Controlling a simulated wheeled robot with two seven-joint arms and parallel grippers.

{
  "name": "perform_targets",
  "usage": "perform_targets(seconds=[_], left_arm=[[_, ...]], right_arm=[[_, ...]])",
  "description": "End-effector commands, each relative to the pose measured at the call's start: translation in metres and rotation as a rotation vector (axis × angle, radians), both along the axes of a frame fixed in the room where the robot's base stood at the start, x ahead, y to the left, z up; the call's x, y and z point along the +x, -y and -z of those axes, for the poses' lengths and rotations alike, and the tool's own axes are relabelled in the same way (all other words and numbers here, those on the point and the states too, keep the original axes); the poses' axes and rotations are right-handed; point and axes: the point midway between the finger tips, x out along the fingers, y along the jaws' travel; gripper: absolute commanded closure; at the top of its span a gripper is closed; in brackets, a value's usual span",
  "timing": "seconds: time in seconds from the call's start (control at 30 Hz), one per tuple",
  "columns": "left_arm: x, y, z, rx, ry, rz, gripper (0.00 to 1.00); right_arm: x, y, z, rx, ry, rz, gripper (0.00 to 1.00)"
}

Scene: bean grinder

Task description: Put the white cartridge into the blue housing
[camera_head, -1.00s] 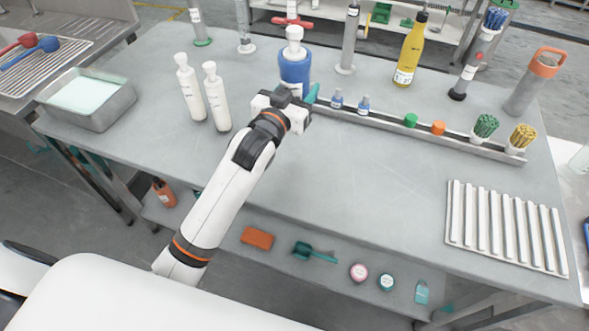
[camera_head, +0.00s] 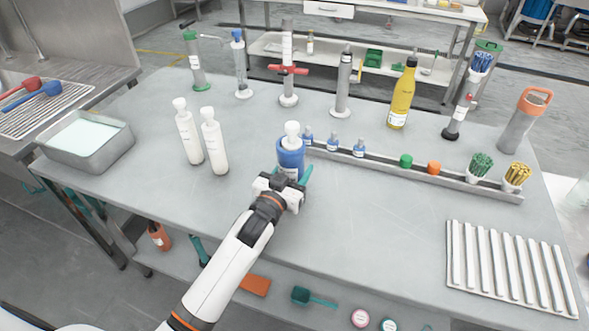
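A blue housing (camera_head: 290,161) is near the middle of the table, in front of the left end of the rail. A white piece with a rounded knob (camera_head: 292,131) sticks up out of its top. It looks like the tops of the two white cartridges standing upright to the left, one (camera_head: 188,136) beside the other (camera_head: 215,147). My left gripper (camera_head: 290,180) is at the housing's near side, its teal fingers closed around the lower part. The housing's base is hidden, so I cannot tell whether it touches the table. My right gripper is not in view.
A metal rail (camera_head: 390,168) holds small vials, caps and coloured sticks behind and right. A stand with a red clamp (camera_head: 288,71) and a yellow bottle (camera_head: 404,95) are at the back. A ribbed white rack (camera_head: 506,265) lies at right. The table's middle front is clear.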

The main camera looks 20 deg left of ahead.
Motion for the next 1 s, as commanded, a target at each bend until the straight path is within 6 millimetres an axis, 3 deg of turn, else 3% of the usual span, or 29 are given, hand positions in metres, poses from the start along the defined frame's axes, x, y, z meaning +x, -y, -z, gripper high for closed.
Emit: perform_targets(seconds=[0.17,0.2,0.33,0.67,0.77,1.0], left_arm=[[0.0,0.0,0.002,0.0,0.003,0.0,0.82],[0.0,0.0,0.003,0.0,0.0,0.0,0.45],[0.0,0.0,0.003,0.0,0.0,0.0,0.26],[0.0,0.0,-0.002,0.001,0.001,0.0,0.26],[-0.011,-0.002,0.001,0.0,-0.001,0.0,0.26],[-0.062,-0.009,0.001,0.0,-0.003,0.0,0.26]], right_arm=[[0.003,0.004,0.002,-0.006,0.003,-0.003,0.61],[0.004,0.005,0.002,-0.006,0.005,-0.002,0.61],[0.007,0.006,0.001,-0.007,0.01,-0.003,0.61],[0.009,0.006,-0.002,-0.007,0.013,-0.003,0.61],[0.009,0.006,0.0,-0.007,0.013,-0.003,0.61],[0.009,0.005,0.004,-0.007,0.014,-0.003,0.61]])
